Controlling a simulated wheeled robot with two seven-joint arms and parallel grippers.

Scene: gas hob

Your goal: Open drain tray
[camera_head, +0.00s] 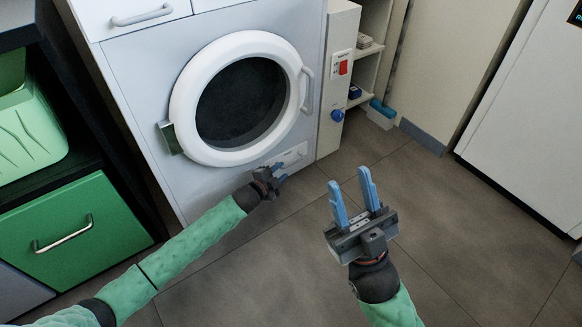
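The drain tray (297,153) is a pale panel low on the front of the white washing machine, below and right of its round door. It looks shut, though my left gripper partly covers its lower left. My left gripper (283,171), with small blue fingers, is right at the tray's lower edge. Its fingers look parted with nothing clearly between them; I cannot tell if they touch the tray. My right gripper (352,195) is open and empty, held over the floor to the right, its blue fingers pointing up in the picture.
The round washer door (178,108) is shut. A green drawer (75,232) and a green basket (32,130) are at the left. A narrow shelf unit (338,80) with a red switch stands right of the washer. The tiled floor (470,240) at right is clear.

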